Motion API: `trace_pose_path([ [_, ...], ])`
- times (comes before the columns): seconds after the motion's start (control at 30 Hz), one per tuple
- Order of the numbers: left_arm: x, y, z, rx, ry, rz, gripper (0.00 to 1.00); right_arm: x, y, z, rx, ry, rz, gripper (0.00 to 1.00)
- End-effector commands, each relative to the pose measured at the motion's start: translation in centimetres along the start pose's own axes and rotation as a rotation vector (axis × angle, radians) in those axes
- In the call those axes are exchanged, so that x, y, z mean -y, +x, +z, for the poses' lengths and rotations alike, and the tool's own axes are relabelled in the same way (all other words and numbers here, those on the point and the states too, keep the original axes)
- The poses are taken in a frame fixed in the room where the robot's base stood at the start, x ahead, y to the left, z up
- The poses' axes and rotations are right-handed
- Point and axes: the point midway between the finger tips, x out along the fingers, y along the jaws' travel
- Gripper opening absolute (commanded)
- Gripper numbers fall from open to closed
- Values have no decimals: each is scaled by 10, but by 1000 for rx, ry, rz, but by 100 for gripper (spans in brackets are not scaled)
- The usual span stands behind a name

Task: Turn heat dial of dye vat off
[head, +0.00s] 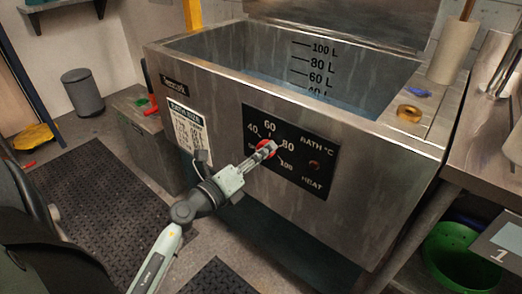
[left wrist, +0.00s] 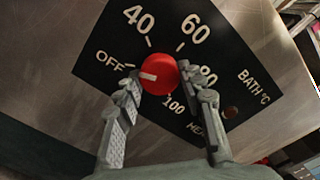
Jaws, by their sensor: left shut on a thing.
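The dye vat (head: 340,200) is a grey metal tub with a black dial panel (head: 318,170) on its front. The red heat dial (head: 262,154) is on this panel, partly covered by my gripper in the head view. In the left wrist view the dial (left wrist: 160,70) shows fully, with its white pointer aimed left, close to the OFF mark. My left gripper (head: 268,149) is shut on the dial, one finger on each side, as the left wrist view (left wrist: 160,80) shows. My right gripper is not in view.
A small dark lamp (head: 314,165) sits on the panel. A brass ring (head: 409,113) and a pale roll (head: 453,50) stand on the vat's right ledge. A green bucket (head: 462,255) is at the lower right, and a grey bin (head: 83,92) stands at the back left.

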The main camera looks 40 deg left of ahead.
Motion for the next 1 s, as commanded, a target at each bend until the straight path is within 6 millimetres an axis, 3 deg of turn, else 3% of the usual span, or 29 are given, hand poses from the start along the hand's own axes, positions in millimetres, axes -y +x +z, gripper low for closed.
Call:
trace_pose_path([
  [0.4, 0, 0, 0, 0, -143, 0, 10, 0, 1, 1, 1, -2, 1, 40],
  [0.87, 0, 0, 0, 0, -154, 0, 10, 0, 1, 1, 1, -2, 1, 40],
  [0.9, 0, 0, 0, 0, -154, 0, 44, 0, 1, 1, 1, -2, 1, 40],
  [1.0, 0, 0, 0, 0, -153, 0, 56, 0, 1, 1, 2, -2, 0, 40],
])
